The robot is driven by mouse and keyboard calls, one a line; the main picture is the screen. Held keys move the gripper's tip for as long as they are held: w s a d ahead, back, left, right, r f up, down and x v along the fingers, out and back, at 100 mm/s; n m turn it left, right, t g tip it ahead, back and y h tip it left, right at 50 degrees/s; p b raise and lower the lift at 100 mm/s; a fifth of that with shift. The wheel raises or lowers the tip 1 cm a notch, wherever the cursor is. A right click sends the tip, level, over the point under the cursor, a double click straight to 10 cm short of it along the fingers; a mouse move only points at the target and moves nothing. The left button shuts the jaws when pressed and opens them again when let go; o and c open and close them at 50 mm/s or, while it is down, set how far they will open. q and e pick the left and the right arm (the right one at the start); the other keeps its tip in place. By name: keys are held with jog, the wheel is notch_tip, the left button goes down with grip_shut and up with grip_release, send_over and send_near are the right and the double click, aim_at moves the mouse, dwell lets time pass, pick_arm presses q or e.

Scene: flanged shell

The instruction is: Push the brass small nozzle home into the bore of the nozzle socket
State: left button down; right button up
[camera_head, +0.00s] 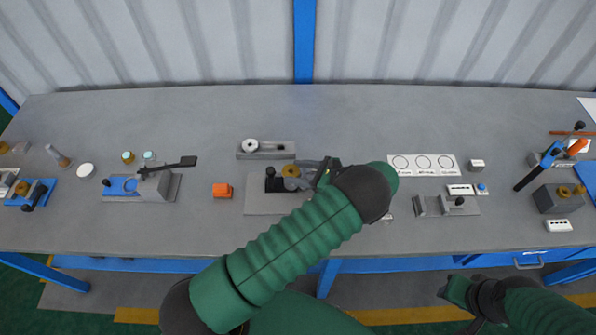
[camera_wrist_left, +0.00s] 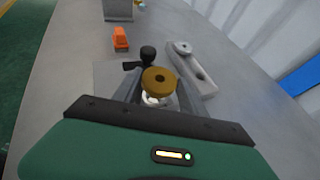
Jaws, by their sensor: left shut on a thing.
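The brass small nozzle (camera_head: 290,170) shows as a round brass disc with a dark centre hole. In the left wrist view the brass nozzle (camera_wrist_left: 159,78) sits between the fingers of my left gripper (camera_wrist_left: 157,92), which is shut on it. In the head view my left gripper (camera_head: 303,174) reaches in from the right over a grey plate (camera_head: 262,203). A pale round part (camera_wrist_left: 151,99) shows just under the nozzle; I cannot tell whether it is the socket. The socket bore is hidden, so seating cannot be judged. My right gripper (camera_head: 452,292) is low at the right, fingers unclear.
A black knobbed clamp (camera_head: 274,181) stands on the plate, close left of the nozzle. A grey block with a white ring (camera_head: 250,146) lies behind. An orange block (camera_head: 222,190) is left. A white card with circles (camera_head: 423,165) lies right. Bench between them is clear.

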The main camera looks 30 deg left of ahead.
pick_arm(q)
jog(key=shift+f+b, duration=0.95)
jog(key=shift+f, duration=0.2)
jog(key=c, duration=1)
grip_release()
jog(key=o, duration=0.4)
jog(key=shift+r, duration=0.1)
jog(key=shift+o, duration=0.2)
jog(key=shift+d, duration=0.1)
